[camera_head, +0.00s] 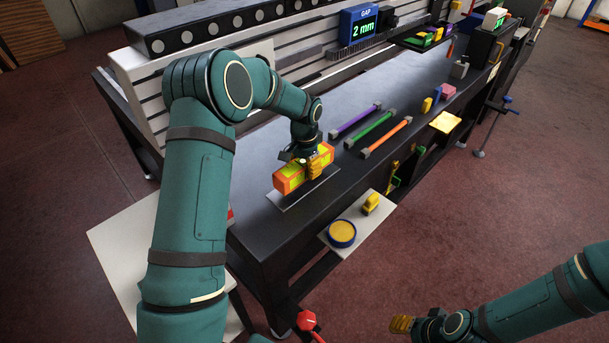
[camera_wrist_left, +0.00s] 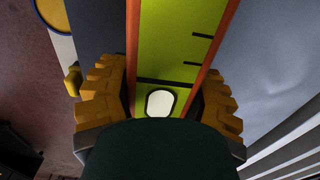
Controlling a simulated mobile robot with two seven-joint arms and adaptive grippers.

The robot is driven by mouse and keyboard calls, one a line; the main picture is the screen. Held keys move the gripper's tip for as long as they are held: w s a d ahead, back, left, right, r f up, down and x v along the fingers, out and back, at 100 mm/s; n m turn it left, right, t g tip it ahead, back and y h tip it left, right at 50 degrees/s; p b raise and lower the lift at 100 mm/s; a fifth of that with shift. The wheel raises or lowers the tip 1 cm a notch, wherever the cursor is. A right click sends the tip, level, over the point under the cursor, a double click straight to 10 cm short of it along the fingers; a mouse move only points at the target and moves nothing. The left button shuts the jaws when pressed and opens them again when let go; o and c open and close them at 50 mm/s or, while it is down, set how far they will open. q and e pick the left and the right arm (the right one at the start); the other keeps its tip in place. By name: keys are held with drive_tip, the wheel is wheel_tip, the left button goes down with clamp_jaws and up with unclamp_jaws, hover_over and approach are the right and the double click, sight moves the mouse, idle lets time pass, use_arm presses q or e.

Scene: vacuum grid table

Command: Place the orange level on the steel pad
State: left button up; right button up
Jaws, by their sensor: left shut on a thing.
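The orange level (camera_head: 290,179), an orange block with a yellow-green face, is in my left gripper (camera_head: 309,162) at the near edge of the table. The left wrist view shows the level (camera_wrist_left: 178,45) close up, with orange edges, dark marks and a pale oval window. The yellow fingers of my left gripper (camera_wrist_left: 165,100) are shut on its two sides. A flat grey plate, seemingly the steel pad (camera_head: 294,200), lies under the level; I cannot tell whether they touch. My right gripper (camera_head: 402,323) is at the lower right, away from the table; its finger gap is unclear.
Purple, green and orange bars (camera_head: 386,138) lie to the right on the dark table (camera_head: 250,222). A blue display (camera_head: 361,30) reading "2 mm" stands behind. A low white shelf (camera_head: 350,247) in front holds a round blue-rimmed dish (camera_head: 342,233) and a yellow item (camera_head: 371,203).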

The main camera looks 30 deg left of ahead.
sight(305, 174)
use_arm(q)
drive_tip(key=shift+f, duration=1.4)
drive_tip(key=shift+f+b, duration=0.2)
drive_tip(key=shift+b, duration=0.1)
drive_tip(key=o, duration=1.3)
drive_tip(key=shift+o, duration=0.2)
drive_tip(key=shift+r, duration=0.1)
wheel_tip(305, 174, up, 12)
drive_tip(key=shift+r+p, duration=0.1)
drive_tip(key=shift+p, duration=1.1)
